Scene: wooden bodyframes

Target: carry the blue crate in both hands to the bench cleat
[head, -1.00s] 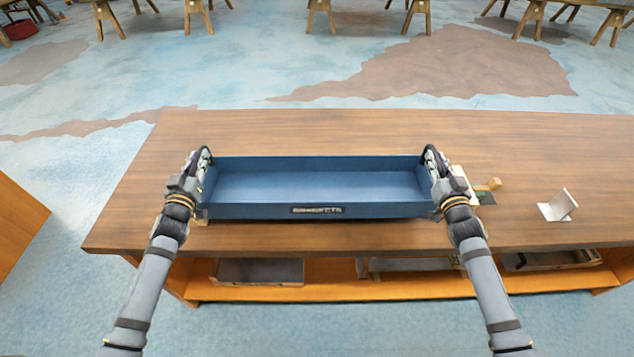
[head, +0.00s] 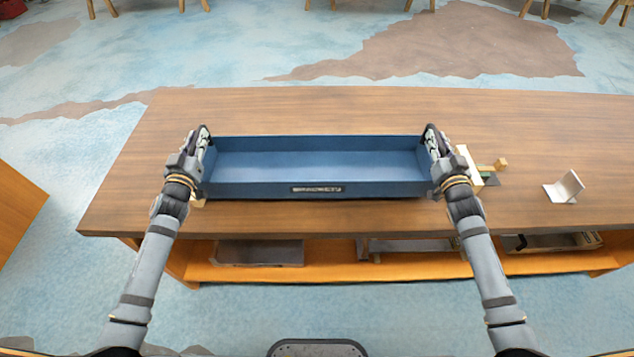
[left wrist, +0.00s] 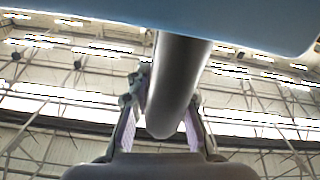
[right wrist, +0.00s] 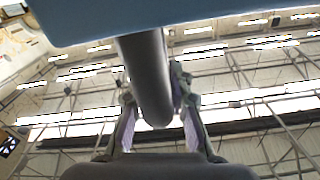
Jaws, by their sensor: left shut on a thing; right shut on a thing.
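The long, shallow blue crate (head: 250,190) is level and empty over the wooden bench (head: 330,220), with a dark label on its front wall. I cannot tell whether it touches the bench top. My left gripper (head: 202,142) is shut at its left end and my right gripper (head: 432,142) at its right end. In the left wrist view a dark bar handle (left wrist: 178,85) lies between the fingers; a like handle (right wrist: 148,80) lies between the right fingers. A pale block (head: 478,172) beside the right gripper may be part of the cleat; I cannot tell.
A small wooden peg (head: 501,164) and a white angled stand (head: 566,187) are on the bench at the right. Trays (head: 260,253) lie on the lower shelf. The bench top behind the crate is clear. An orange-brown cabinet (head: 18,212) stands at the left.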

